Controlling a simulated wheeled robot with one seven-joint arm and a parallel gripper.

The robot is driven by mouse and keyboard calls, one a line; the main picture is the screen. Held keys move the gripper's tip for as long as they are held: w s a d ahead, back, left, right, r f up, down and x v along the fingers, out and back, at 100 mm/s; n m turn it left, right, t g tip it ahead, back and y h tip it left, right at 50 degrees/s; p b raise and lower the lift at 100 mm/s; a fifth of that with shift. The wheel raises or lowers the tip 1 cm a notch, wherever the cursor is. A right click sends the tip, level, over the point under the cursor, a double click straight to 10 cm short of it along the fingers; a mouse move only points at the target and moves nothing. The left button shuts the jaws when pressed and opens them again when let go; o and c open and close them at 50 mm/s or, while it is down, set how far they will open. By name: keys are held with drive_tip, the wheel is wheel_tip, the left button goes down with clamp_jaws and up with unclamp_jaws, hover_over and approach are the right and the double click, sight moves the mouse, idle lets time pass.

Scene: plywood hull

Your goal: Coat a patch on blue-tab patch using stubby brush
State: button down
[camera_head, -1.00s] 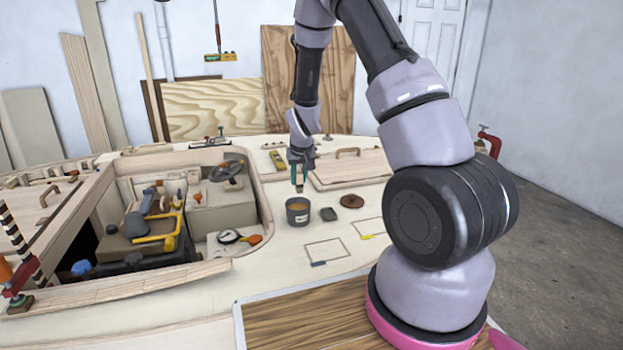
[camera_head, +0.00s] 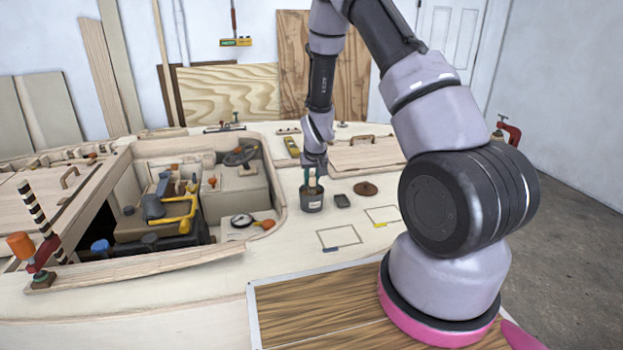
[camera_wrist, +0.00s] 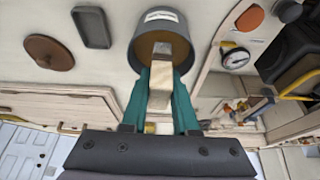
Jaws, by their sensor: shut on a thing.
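My gripper (camera_head: 312,182) is shut on the stubby brush (camera_wrist: 160,88), held between its teal fingers. The brush has a pale wooden handle and a grey end. It points down into the mouth of the dark grey pot (camera_head: 311,203); the pot shows in the wrist view (camera_wrist: 146,32) with a pale label. Whether the bristles touch the contents is hidden. The blue-tab patch (camera_head: 339,228) is an outlined rectangle on the pale deck, nearer than the pot, with a blue tab (camera_head: 330,249) at its near edge. Its inside looks as pale as the deck.
A yellow-tab patch (camera_head: 383,207) lies to the right of the blue-tab one. A small dark tray (camera_head: 343,201) and a brown disc (camera_head: 365,188) stand right of the pot. The open cockpit (camera_head: 240,248), with tools and a gauge, is at left.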

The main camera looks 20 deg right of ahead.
sight(311, 172)
drive_tip(key=shift+f, duration=0.55)
idle(1.8)
drive_tip(key=shift+r, duration=3.55)
drive_tip(key=s+d, duration=0.4)
drive_tip(key=s, duration=0.4)
drive_tip(key=shift+d+n, duration=0.3)
